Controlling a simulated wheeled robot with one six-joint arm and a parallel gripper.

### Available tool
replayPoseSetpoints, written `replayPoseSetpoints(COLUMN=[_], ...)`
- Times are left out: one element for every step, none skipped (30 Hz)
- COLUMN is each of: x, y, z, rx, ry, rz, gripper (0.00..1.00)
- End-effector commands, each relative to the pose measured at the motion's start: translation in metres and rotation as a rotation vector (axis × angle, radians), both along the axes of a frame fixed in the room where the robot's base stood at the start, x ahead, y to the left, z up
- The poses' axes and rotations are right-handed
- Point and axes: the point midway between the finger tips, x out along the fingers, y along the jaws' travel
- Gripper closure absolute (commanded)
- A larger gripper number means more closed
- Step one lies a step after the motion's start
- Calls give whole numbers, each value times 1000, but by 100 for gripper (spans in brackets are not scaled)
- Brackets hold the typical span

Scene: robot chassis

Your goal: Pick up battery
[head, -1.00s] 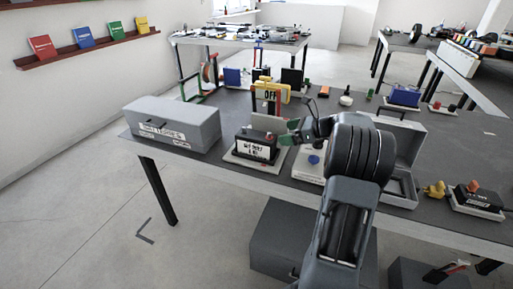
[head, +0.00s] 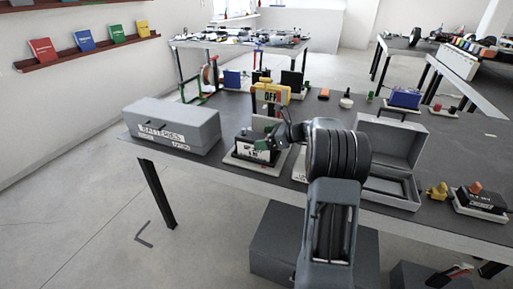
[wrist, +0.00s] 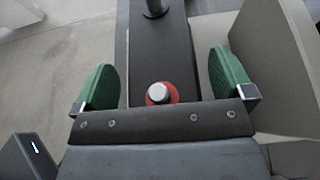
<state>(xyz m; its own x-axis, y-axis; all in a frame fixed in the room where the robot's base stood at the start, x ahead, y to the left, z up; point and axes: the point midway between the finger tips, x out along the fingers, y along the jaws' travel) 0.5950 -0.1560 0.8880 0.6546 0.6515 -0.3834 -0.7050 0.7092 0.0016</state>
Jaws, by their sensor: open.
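The battery (head: 243,150) is a dark block with a white front label, upright on a pale tray (head: 262,168) near the table's front edge. My gripper (head: 266,144) is at the battery's right end in the head view and hides part of it. In the wrist view my gripper (wrist: 157,82) is open, with one green pad on each side of the battery's dark top (wrist: 160,50). A red-ringed silver terminal (wrist: 159,94) lies between the pads, and a black post stands at the top edge. Gaps show between the pads and the battery.
A grey box labelled batteries (head: 170,128) stands left of the battery. A yellow OFF sign (head: 270,95) stands behind it. An open grey case (head: 392,148) is to the right, with a charger (head: 480,201) beyond. A grey panel (wrist: 285,55) is close to the right pad.

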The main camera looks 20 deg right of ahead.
Motion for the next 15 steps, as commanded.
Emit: replayPoseSetpoints(x=[0,0,0,0,0,0,0,0,0,0,0,0,0,0,0], y=[0,0,0,0,0,0,0,0,0,0,0,0,0,0,0], z=[0,0,1,1,1,1,1,1,1,1,1,1,1,1,1], rx=[0,0,0,0,-1,-1,-1,-1,-1,-1,-1,-1,-1,-1,-1], ry=[0,0,0,0,-1,-1,-1,-1,-1,-1,-1,-1,-1,-1,-1], rz=[-1,-1,-1,-1,-1,-1,-1,-1,-1,-1,-1,-1,-1,-1,-1], gripper=[1,1,1,1,2,6,9,12,15,18,21,25,28,31,35])
